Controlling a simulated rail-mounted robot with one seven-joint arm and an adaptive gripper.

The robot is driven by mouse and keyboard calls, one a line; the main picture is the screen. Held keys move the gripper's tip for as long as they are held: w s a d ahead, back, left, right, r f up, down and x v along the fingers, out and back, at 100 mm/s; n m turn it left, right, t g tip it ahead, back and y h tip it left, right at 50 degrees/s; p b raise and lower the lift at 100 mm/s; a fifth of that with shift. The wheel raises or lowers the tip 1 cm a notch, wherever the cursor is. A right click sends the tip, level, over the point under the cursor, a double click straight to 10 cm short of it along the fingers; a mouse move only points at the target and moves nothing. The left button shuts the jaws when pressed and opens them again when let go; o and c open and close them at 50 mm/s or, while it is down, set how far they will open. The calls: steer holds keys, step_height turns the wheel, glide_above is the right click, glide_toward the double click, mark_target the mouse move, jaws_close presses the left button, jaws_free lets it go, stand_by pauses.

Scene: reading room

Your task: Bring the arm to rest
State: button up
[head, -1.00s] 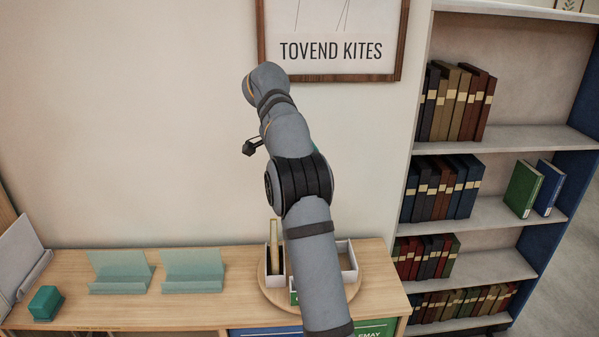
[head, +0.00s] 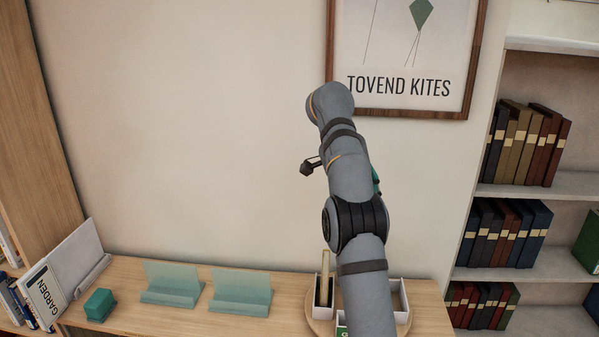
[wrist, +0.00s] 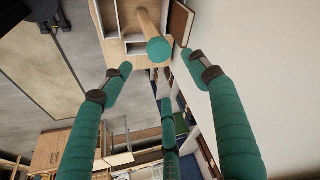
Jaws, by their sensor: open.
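My grey arm rises in the middle of the head view, in front of the wall and above the shelf top (head: 215,325). A wooden rod with a green end (wrist: 158,50) appears between the fingertips in that picture. I cannot tell how far beyond them it stands, and no finger touches it. In the head view my gripper is mostly hidden behind the arm. Only a small green sliver shows at the arm's right side.
A white divided organizer (head: 402,295) stands on a round wooden board (head: 322,327), partly behind my arm. Two translucent teal stands (head: 173,285) and a teal block (head: 99,305) are to its left. A framed kite poster (head: 400,85) hangs behind. A bookcase (head: 540,190) stands right.

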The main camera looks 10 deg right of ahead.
steer(key=shift+f, duration=0.1)
steer(key=x, duration=1.2)
